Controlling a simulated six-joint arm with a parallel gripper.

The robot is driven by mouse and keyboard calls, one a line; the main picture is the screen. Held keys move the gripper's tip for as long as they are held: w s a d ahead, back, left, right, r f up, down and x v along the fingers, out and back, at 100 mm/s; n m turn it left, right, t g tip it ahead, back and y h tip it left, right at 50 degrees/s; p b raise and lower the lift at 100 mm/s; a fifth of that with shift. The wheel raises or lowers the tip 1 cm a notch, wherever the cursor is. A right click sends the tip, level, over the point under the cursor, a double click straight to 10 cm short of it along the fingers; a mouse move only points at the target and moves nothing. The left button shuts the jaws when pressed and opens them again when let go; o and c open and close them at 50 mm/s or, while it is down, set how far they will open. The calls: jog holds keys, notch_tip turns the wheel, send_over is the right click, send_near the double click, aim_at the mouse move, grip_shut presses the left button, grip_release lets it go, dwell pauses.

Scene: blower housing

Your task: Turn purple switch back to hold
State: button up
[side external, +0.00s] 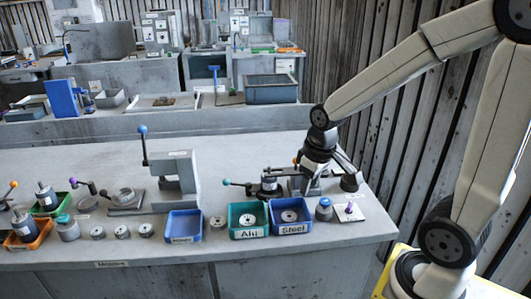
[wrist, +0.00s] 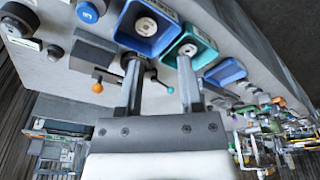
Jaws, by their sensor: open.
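The purple switch (side external: 349,208) stands on a small white plate at the right front corner of the bench in the side view. A dark round part on a pale plate (wrist: 20,22) shows at the upper left corner of the wrist view; I cannot make out purple on it. My gripper (side external: 325,178) is behind and left of the switch, apart from it, over the area behind the blue Steel bin. In the wrist view my gripper (wrist: 158,60) has its two fingers spread with nothing held between them. Which position the switch points to is too small to tell.
A blue-topped button (side external: 323,209) stands just left of the switch plate. The Steel bin (side external: 289,216) and teal Alu bin (side external: 248,220) hold round parts. A fixture with a teal-tipped lever (side external: 238,184) and orange knob (wrist: 97,88) is close to my gripper. A wooden wall is behind.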

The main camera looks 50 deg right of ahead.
jog(key=s+d+g, duration=0.1)
jog(key=d, duration=0.9)
jog(key=m+g, duration=0.1)
send_over(350, 204)
notch_tip(350, 204, down, 12)
jog(key=shift+r, duration=0.2)
jog(key=shift+f, duration=0.65)
jog(key=shift+f, duration=0.1)
